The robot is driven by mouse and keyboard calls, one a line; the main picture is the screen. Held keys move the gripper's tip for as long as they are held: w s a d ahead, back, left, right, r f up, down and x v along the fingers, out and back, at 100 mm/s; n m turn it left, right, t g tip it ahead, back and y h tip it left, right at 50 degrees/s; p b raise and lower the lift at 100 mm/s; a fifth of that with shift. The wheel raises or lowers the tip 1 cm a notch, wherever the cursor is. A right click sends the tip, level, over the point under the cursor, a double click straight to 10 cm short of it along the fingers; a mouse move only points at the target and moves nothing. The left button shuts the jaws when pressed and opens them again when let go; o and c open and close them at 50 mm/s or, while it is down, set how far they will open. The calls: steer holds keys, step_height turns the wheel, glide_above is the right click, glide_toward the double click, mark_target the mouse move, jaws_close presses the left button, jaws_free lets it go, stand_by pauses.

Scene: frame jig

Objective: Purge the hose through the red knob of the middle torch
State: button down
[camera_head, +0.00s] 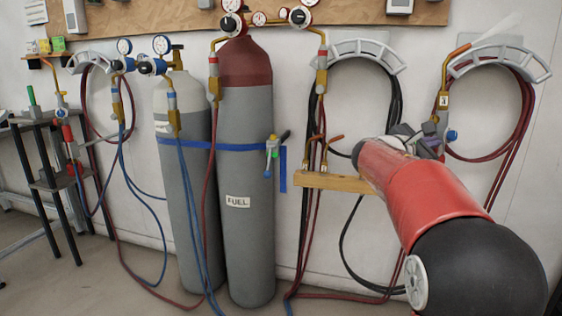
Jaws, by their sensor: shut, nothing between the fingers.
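Brass torches (323,150) stand in a wooden rack (322,181) on the wall, right of the fuel cylinder. My arm covers the right end of the rack, so I cannot tell what is there. I cannot make out a red knob on these torches. Another torch (443,102) hangs further right with a pale label and a blue knob (451,135). My gripper (430,138) is shut and empty, close to the lower part of that right torch in the picture. I cannot tell if they touch.
The red-topped fuel cylinder (247,240) and a grey cylinder (183,215) stand against the wall. Red and blue hoses (208,265) hang down to the floor. Hose hangers (355,52) hold coiled hoses. A dark shelf stand (47,185) is at left.

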steer(key=b+v, duration=0.1)
steer(key=v, duration=0.4)
steer(key=shift+s+a, duration=0.1)
steer(key=shift+a, duration=0.1)
steer(key=s+f+b+x, duration=0.1)
steer(key=b+x, duration=0.2)
steer(key=x, duration=0.3)
steer(key=shift+d, duration=0.3)
stand_by(0.5)
steer(key=shift+w+a+f, duration=0.2)
steer(key=shift+w+f, duration=0.05)
steer(key=shift+w, duration=0.05)
stand_by(0.7)
